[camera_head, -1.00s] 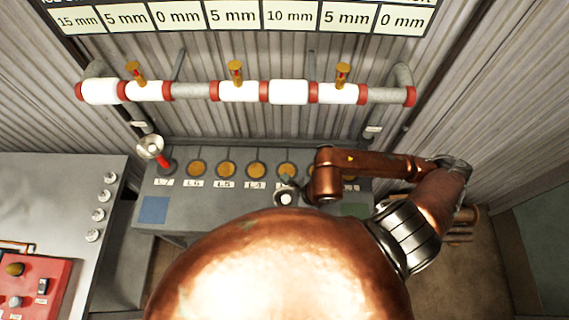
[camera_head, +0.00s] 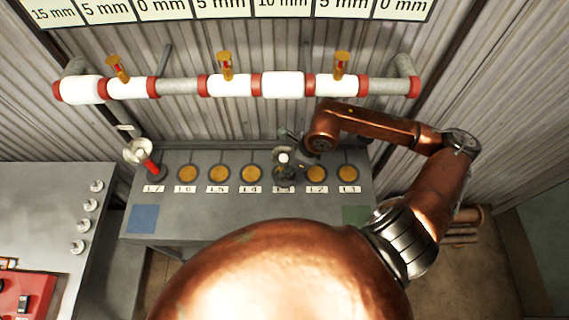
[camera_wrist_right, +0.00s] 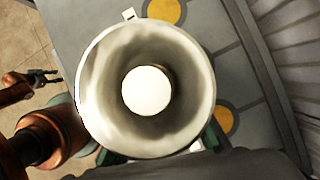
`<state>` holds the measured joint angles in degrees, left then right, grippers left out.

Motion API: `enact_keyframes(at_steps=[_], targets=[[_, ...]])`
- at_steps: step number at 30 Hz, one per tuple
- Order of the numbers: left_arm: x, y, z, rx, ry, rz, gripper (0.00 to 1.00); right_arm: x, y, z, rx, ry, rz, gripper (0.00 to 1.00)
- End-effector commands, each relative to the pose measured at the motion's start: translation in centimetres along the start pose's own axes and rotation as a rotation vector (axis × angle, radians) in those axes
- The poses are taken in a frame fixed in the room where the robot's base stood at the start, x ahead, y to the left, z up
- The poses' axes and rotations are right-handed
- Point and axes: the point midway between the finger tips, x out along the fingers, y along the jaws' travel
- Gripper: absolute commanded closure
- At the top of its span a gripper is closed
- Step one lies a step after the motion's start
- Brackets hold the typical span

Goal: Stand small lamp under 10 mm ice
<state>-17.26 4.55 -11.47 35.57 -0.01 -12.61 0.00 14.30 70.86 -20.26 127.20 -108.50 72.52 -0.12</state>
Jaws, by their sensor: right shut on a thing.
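The small lamp (camera_head: 284,158) has a pale cup-shaped head with a round white bulb. It is at the fifth round seat from the left, below the 10 mm sign panel (camera_head: 283,6). My right gripper (camera_head: 284,174) is shut on it. In the right wrist view the lamp head (camera_wrist_right: 190,60) fills the middle and hides the fingertips and the seat beneath. I cannot tell whether its foot touches the seat. In that view my left gripper (camera_wrist_right: 44,78) shows small at the left edge, away from the lamp; its jaw state is unclear.
Bare orange seats lie on both sides, including one to the left (camera_head: 251,174) and one to the right (camera_head: 317,174). A lamp with a red stem (camera_head: 151,167) leans at the far-left seat. A jacketed pipe (camera_head: 282,85) runs above the grey bench (camera_head: 200,215).

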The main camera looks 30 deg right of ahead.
Motion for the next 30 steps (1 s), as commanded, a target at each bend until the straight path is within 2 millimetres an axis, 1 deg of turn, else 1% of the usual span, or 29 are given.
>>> enact_keyframes(at_steps=[1,3,6,9,12,15,22,27,30], targets=[[-0.4,0.0,-0.1,0.000,0.002,0.000,0.61,-0.1,-1.2,0.5,0.003,-0.004,-0.003,1.00],[-0.6,0.0,-0.2,0.000,0.002,0.000,0.61,0.0,-2.5,0.7,0.003,-0.004,-0.002,1.00],[-0.8,0.0,-0.3,0.001,0.004,0.000,0.61,0.2,-4.1,1.1,0.002,-0.004,-0.001,1.00],[-1.1,-0.1,-0.4,0.001,0.005,0.000,0.61,0.6,-5.3,1.2,0.002,-0.004,0.001,1.00],[-1.2,-0.1,-0.5,0.001,0.005,0.000,0.61,1.9,-5.0,0.5,-0.001,-0.002,0.003,1.00],[-1.3,-0.1,-0.5,0.001,0.005,0.000,0.61,2.8,-5.0,0.2,0.000,-0.004,0.002,1.00],[-1.5,-0.1,-0.5,0.001,0.005,-0.001,0.61,4.0,-5.0,-0.4,0.000,-0.003,0.002,1.00],[-2.0,-0.1,-0.6,0.001,0.006,-0.001,0.61,6.1,-5.0,-1.3,0.001,-0.002,0.003,1.00],[-2.5,-0.1,-0.7,0.000,0.006,-0.001,0.61,6.7,-5.4,-1.4,0.001,-0.004,0.000,1.00]])
